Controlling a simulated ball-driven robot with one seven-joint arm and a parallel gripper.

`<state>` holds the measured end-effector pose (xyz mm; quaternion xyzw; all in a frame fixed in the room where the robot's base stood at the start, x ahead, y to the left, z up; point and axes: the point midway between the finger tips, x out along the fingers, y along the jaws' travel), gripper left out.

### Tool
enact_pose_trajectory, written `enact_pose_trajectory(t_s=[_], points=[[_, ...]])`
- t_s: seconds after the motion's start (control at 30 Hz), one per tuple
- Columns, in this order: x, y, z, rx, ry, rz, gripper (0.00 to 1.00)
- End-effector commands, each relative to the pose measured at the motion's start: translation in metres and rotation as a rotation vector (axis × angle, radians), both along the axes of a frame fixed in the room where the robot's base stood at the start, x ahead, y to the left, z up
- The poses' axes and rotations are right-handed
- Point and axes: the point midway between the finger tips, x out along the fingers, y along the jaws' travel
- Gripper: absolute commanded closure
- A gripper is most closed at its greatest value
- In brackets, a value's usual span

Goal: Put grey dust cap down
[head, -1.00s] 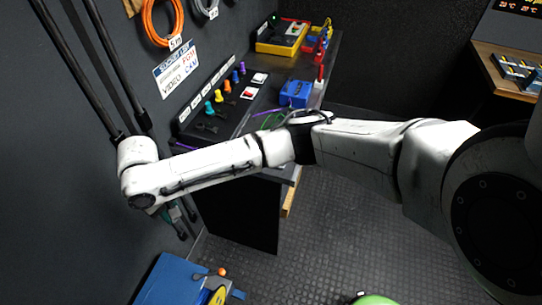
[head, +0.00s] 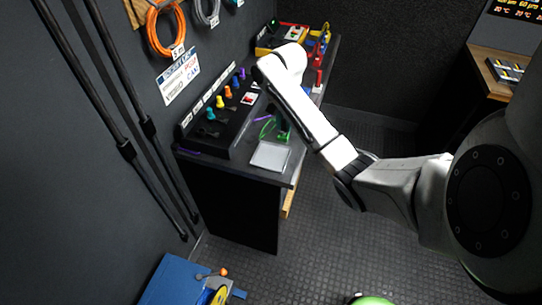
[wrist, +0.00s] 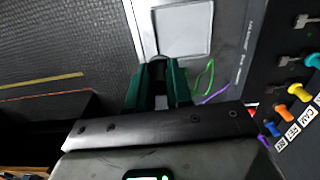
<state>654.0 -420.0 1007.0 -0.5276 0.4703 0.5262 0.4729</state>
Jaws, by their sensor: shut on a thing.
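My gripper (wrist: 161,72) has its green fingers pointing at a light grey square tray with a raised rim (wrist: 148,28). In the head view my gripper (head: 284,134) hangs over the bench, just behind the tray (head: 270,156). The jaws are shut on a small dark thing (wrist: 160,101), which I take to be the grey dust cap. It is mostly hidden between the fingers, so its shape is unclear. The tray looks empty. I cannot tell how high the fingers are above the bench.
A black panel (head: 206,143) with several coloured plugs runs along the wall side of the bench (head: 240,172). Green and purple loops (wrist: 207,80) lie beside the tray. A yellow-and-red device (head: 292,35) stands at the far end. A blue box (head: 168,280) is below at the front.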

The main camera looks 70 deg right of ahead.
Motion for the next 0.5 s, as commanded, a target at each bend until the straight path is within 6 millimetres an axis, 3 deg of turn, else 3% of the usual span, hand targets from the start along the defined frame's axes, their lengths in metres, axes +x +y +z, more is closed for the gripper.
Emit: enact_pose_trajectory(t_s=[0.1, 0.17, 0.3, 0.5], points=[[-0.045, -0.010, -0.012, 0.006, 0.001, -0.113, 1.00], [-0.059, -0.013, -0.015, 0.006, 0.001, -0.147, 1.00], [-0.077, -0.016, -0.020, 0.002, 0.000, -0.190, 1.00], [-0.087, -0.018, -0.025, 0.000, 0.001, -0.215, 1.00]])
